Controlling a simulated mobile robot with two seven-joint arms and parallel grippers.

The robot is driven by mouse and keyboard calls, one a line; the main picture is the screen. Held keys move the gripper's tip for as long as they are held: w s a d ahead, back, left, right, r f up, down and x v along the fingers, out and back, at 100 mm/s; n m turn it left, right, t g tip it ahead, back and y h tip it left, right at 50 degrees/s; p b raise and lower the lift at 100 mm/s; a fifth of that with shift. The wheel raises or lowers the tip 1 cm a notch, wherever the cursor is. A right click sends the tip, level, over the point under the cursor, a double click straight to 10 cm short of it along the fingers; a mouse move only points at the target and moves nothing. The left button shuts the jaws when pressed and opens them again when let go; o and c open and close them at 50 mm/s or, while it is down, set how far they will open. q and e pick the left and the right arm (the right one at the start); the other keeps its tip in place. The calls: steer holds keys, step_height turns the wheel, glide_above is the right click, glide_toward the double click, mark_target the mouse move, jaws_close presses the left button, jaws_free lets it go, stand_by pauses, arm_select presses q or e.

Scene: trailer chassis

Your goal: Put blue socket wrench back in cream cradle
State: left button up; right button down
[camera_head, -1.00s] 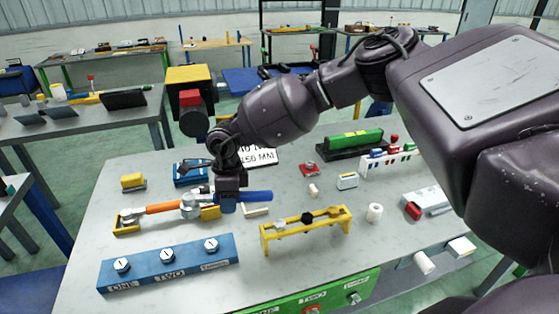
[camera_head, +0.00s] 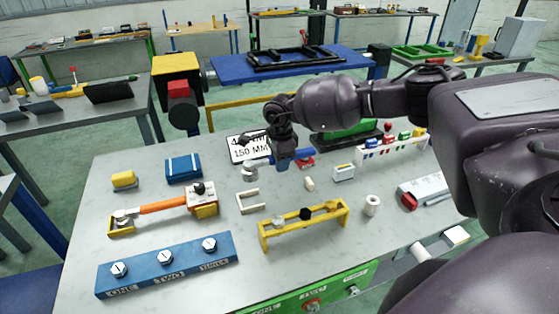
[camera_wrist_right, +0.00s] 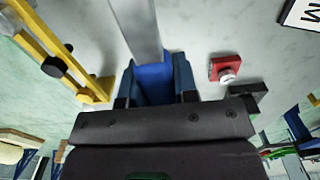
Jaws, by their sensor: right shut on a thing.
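My right gripper (camera_head: 284,160) is shut on the blue socket wrench (camera_head: 305,154), above the table behind and to the right of the cream cradle. The wrench's blue handle shows on the right of the jaws and its metal head on the left. In the right wrist view the blue handle (camera_wrist_right: 153,82) sits between the jaws, with the grey shaft running away from them. The cream cradle (camera_head: 249,208) is a small, empty, U-shaped holder on the table. The cradle is not clear in the wrist view. My left gripper is not in view.
An orange wrench (camera_head: 163,205) lies in yellow holders left of the cream cradle. A yellow rack (camera_head: 303,231) stands close in front and right. A blue labelled block (camera_head: 165,266) is at front left. A white sign (camera_head: 247,150) and a red piece (camera_wrist_right: 226,68) are near the gripper.

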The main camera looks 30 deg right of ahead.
mark_target(280, 195)
steer(key=shift+f+b, duration=0.4)
steer(key=shift+b, duration=0.05)
steer(key=shift+f+b, duration=1.25)
steer(key=shift+f, duration=0.7)
steer(key=shift+f+b, duration=0.75)
steer(key=shift+f, duration=0.6)
steer(key=shift+f+b, duration=0.75)
steer(key=shift+f, duration=0.65)
